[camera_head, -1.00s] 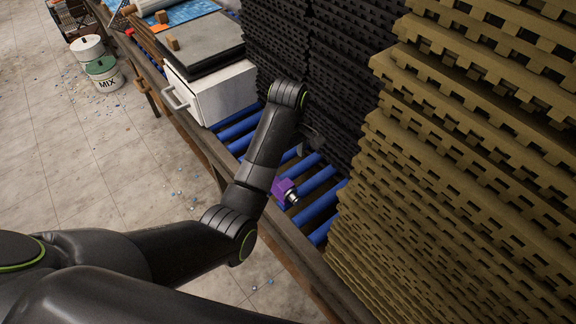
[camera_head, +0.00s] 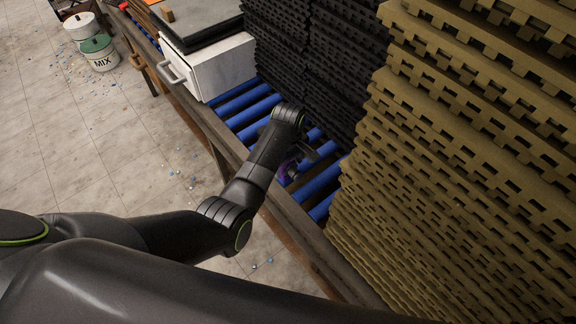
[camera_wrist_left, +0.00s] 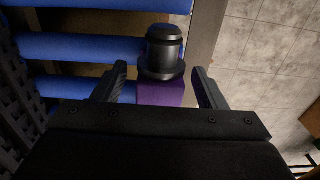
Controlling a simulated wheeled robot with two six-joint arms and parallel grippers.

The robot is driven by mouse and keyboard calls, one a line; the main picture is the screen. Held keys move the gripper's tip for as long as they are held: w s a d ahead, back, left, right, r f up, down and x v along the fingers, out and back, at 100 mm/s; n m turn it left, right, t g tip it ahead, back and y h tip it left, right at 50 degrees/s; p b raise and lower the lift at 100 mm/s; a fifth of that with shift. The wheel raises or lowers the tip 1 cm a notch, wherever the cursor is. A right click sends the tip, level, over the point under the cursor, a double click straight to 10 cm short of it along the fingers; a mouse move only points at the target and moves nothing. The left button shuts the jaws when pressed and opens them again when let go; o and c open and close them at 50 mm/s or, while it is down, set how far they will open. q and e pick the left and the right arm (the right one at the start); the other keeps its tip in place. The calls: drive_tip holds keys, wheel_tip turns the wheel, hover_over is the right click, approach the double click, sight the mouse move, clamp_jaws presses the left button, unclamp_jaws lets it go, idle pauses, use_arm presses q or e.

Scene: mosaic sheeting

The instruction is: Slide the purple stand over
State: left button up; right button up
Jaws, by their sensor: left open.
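The purple stand (camera_wrist_left: 161,93) shows in the left wrist view as a purple block with a dark, round knob on top. It stands between the two fingers of my left gripper (camera_wrist_left: 157,88), which is open, with a gap visible at the right finger. In the head view only a small part of the purple stand (camera_head: 291,168) shows on the blue rollers, mostly hidden by my left arm and gripper (camera_head: 308,160). Whether a finger touches the stand I cannot tell. My right gripper is not in view.
Blue rollers (camera_head: 322,180) run between a wooden side rail (camera_head: 290,213) and tall stacks of black tiles (camera_head: 335,60) and tan tiles (camera_head: 450,150). A white box with a handle (camera_head: 215,68) stands farther up the rollers. Mixing buckets (camera_head: 98,53) stand on the floor.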

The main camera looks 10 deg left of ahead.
use_arm(q)
drive_tip(key=shift+f, duration=0.8)
